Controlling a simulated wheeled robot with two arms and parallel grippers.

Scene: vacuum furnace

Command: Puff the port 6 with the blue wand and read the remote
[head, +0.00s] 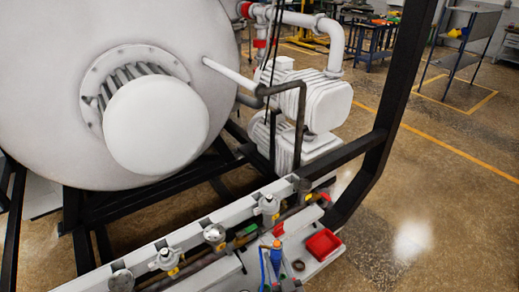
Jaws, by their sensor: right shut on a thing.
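My right gripper (283,286) is small and dark at the bottom edge, mostly cut off by the frame. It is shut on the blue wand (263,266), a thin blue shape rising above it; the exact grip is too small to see. A blue cylinder with an orange top (276,256) stands close beside the wand. Several ports with grey metal fittings and yellow tags sit along the pale rail, among them one fitting (214,234) and another farther right (268,205). Their numbers cannot be read, so I cannot tell which is port 6. I cannot make out the remote. My left gripper is not in view.
A red tray (323,243) sits on the pale shelf right of the wand. The big white furnace vessel (40,90) fills the left. A black frame post (397,90) slants down at right. White pumps (312,98) stand behind the rail. Open floor lies to the right.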

